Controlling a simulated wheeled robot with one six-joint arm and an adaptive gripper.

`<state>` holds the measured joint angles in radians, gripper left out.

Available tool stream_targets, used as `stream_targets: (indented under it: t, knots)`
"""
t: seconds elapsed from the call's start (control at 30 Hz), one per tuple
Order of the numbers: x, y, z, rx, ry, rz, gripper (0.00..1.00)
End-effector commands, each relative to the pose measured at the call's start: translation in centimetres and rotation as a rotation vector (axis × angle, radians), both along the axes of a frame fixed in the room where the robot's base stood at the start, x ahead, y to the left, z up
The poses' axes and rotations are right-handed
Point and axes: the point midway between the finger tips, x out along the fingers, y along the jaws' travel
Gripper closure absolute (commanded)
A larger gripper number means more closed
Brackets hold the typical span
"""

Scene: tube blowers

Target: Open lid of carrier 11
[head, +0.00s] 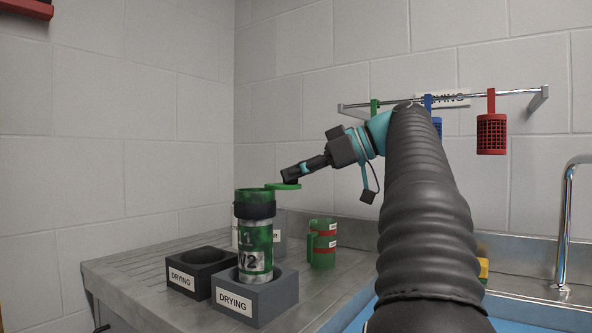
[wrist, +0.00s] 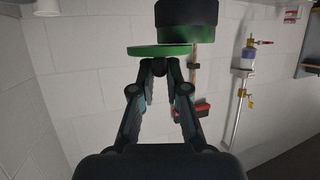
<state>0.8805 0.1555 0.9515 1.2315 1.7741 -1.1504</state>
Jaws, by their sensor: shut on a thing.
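Carrier 11 (head: 256,238) is a green and grey cylinder with a black band, marked 11 and V2. It stands upright in the front drying holder (head: 262,301). Its green lid (head: 284,186) is swung out to the right of the carrier's top, about level with the rim. My gripper (head: 290,177) is shut on the lid's edge from the right. In the wrist view the fingertips (wrist: 160,65) meet at the lid (wrist: 160,50), beside the carrier's black band (wrist: 187,14). The inside of the carrier is hidden.
A second, black drying holder (head: 200,268) stands empty at left. A green container with red bands (head: 322,244) stands behind on the metal counter (head: 140,268). A wall rail holds a red basket (head: 491,134) and others. A tap (head: 566,220) and blue sink are at right.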

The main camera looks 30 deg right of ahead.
Motion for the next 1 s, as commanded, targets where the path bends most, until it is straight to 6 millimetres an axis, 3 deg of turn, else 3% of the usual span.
stream_targets:
  t: [0.3, 0.33, 0.4, 0.43, 0.77, 1.0]
  knots:
    - [0.1, -0.1, -0.3, 0.001, 0.006, 0.001, 1.00]
    - [0.1, -0.1, -0.3, 0.001, 0.006, 0.001, 0.81]
    - [0.1, -0.1, -0.3, 0.001, 0.006, 0.001, 0.64]
    - [0.1, -0.1, -0.3, 0.001, 0.006, 0.000, 0.60]
    - [-0.1, -0.2, 0.0, 0.001, 0.002, -0.001, 0.60]
    - [-2.2, -2.2, 1.1, 0.000, 0.003, -0.004, 0.60]
